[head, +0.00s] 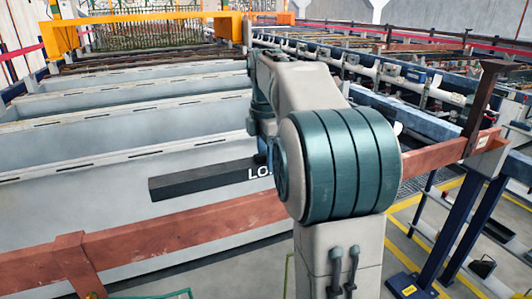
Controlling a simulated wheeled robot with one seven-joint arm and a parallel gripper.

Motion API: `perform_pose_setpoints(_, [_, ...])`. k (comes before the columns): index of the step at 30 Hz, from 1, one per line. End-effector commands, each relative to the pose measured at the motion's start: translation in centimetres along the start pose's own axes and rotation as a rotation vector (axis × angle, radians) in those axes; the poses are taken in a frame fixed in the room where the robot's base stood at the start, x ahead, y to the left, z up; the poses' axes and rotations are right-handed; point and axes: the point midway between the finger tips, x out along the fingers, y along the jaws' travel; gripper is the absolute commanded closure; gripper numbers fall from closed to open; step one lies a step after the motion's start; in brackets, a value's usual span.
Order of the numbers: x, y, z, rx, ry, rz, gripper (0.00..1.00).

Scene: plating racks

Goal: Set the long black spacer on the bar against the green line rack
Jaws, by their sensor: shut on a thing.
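The long black spacer (200,180) is a dark square-edged beam, lying nearly level and slanting slightly up to the right. Its right end goes behind my arm. My gripper (262,158) is mostly hidden by my arm; only a small dark blue part shows at the spacer's right end, and it is shut on the spacer. The rusty red bar (200,228) runs across the front, nearer the camera and lower in the picture than the spacer. The spacer appears apart from it. Thin green rods of the green rack (150,295) show at the bottom edge, mostly cut off.
Grey tanks (130,135) fill the left behind the spacer. A rusty upright post (484,100) stands at the bar's right end, above blue supports (465,235). An orange gantry (145,30) stands far back. The floor at the right has yellow lines.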

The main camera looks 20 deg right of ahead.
Motion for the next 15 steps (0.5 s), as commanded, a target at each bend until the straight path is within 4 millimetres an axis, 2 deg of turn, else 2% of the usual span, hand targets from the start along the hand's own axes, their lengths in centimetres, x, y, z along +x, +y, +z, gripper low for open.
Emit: perform_pose_setpoints(15, [4.1,0.0,-0.1,-0.003,0.0,0.0,0.84])
